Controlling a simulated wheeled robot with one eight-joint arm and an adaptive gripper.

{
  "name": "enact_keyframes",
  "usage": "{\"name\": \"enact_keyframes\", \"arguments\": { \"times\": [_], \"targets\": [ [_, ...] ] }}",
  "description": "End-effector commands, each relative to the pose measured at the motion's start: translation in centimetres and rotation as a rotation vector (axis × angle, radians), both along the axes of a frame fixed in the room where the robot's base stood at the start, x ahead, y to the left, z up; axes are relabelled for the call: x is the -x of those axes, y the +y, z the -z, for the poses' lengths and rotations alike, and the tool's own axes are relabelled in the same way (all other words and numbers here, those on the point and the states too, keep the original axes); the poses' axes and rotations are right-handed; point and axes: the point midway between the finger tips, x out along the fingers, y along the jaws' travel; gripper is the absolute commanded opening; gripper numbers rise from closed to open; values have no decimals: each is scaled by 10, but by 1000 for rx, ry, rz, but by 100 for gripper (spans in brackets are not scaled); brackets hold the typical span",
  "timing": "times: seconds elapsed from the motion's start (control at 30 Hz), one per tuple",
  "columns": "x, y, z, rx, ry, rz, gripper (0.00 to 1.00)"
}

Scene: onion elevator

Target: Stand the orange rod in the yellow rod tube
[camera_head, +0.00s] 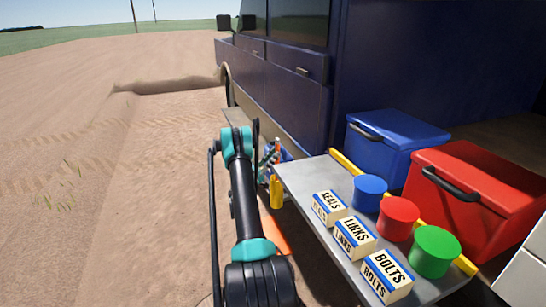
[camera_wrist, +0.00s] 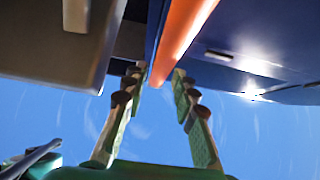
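In the wrist view an orange rod (camera_wrist: 185,35) runs from the top edge down to between the fingertips of my gripper (camera_wrist: 160,78). The fingers stand apart, one on each side of the rod's near end. I cannot tell whether they press on it. In the head view a yellow tube (camera_head: 276,191) stands upright by the left edge of the tabletop. A small orange piece (camera_head: 277,148) shows above it beside the vehicle; I cannot tell if it is the rod.
A grey tabletop (camera_head: 305,189) bears SEALS, LINKS and BOLTS boxes and blue, red and green round containers. Blue (camera_head: 385,150) and red (camera_head: 455,200) coolers stand behind it. A dark blue vehicle (camera_head: 285,85) is close beyond my arm. Open dirt lies to the left.

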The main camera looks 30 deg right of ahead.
Motion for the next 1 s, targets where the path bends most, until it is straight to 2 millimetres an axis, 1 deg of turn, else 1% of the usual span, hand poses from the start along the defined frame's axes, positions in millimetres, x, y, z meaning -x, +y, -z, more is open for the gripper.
{"name": "enact_keyframes", "arguments": {
  "times": [0.03, 0.1, 0.47, 0.57, 0.8, 0.9, 1.0],
  "targets": [
    [0, 0, 0, 0, 0, 0, 37],
    [0, 0, 0, 0, 0, 0, 44],
    [0, 1, 2, -1, -1, -1, 44],
    [-2, 7, 8, -1, -1, -2, 44],
    [-9, 34, 35, -1, 0, -3, 44],
    [-11, 43, 45, 0, 0, -1, 44],
    [-12, 49, 50, 0, 0, 0, 44]
  ]
}}
